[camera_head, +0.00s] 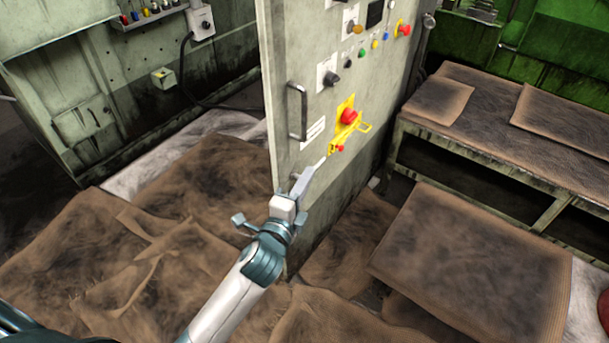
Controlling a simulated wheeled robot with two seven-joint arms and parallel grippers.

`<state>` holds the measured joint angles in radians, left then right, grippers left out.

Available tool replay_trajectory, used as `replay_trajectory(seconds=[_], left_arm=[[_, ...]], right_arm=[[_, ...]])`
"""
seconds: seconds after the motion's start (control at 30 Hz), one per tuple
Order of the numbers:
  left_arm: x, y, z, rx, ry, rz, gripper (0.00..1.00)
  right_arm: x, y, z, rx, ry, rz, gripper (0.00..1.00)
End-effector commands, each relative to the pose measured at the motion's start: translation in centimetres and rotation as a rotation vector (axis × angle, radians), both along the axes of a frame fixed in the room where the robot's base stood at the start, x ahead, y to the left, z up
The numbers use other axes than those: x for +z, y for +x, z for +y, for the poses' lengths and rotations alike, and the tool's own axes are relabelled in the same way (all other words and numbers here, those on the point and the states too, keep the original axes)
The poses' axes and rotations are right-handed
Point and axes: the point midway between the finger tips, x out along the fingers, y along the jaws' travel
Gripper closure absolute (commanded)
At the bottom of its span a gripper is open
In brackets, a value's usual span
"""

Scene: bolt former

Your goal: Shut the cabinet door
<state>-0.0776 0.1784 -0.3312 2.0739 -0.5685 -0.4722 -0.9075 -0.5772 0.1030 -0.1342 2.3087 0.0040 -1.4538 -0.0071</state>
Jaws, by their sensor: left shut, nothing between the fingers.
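The cabinet door (292,68) is a tall grey panel in the middle of the head view, seen at an angle. A metal bar handle (297,112) is near its left edge. Its face carries a red and yellow switch (347,117), knobs and coloured buttons. My left gripper (318,166) is shut and empty. It is in front of the lower part of the door, below the handle; I cannot tell whether it touches the panel. The door's lower edge is partly hidden by my left arm. My right gripper is not in view.
A worn workbench (477,152) with brown mats stands at the right. Brown mats (470,262) cover much of the floor, some rumpled. A grey-green machine (80,100) with a cable is at the left. Floor at the left of the door is free of tall objects.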

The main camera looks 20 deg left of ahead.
Motion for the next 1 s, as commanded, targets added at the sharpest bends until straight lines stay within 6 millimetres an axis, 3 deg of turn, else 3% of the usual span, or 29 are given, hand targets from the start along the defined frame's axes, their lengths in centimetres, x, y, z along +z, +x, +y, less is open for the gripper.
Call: replay_trajectory(seconds=[0.5,0.7,1.0], left_arm=[[0.1,8.6,-0.9,0.0,-0.001,-0.002,1.0],[0.0,9.3,1.8,0.001,0.002,0.0,1.0],[0.0,9.7,2.9,0.0,-0.001,0.0,1.0]], right_arm=[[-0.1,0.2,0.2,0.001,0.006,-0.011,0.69],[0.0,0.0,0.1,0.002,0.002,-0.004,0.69],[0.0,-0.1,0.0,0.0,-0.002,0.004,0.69]])
